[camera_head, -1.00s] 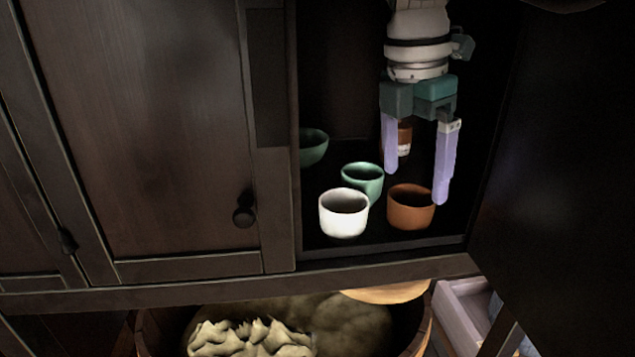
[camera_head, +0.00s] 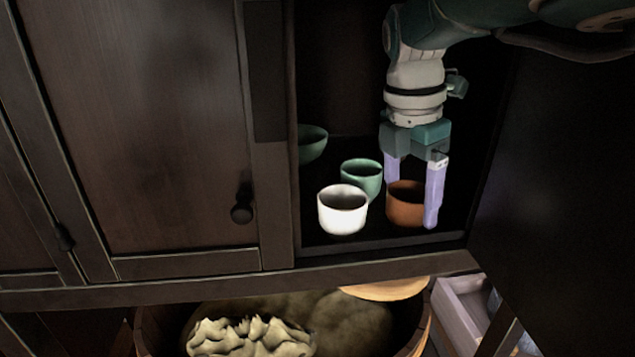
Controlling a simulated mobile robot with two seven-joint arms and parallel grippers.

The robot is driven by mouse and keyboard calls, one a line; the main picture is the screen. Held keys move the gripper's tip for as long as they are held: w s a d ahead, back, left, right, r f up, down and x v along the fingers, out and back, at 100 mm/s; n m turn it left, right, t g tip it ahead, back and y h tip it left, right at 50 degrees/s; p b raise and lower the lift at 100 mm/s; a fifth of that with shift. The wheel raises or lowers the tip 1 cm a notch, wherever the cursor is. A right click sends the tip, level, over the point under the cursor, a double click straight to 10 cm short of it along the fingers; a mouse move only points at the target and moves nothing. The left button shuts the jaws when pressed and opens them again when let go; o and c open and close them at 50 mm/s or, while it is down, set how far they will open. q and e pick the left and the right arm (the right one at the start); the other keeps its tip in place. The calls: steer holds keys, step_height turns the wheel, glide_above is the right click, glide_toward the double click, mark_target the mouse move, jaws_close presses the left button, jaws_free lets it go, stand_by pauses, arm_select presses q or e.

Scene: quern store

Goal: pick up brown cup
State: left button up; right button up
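The brown cup (camera_head: 405,205) stands upright on the cabinet shelf, at the right of the open compartment. My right gripper (camera_head: 411,205) comes down from above with its two pale fingers spread apart. One finger is in front of the cup's right side and the other is behind its back left, so the fingers straddle the cup. I cannot tell whether either finger touches it. The cup's right edge is hidden by the near finger. My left gripper is not in view.
A white cup (camera_head: 342,211) stands just left of the brown cup, with a green cup (camera_head: 361,178) behind it. A dark green bowl (camera_head: 312,144) is further back left. A closed cabinet door (camera_head: 140,130) is at left, an open door (camera_head: 560,170) at right. A wooden tub (camera_head: 150,325) is below.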

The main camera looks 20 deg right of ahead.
steer(key=c, duration=0.7)
steer(key=shift+c, duration=0.2)
steer(key=shift+r, duration=0.15)
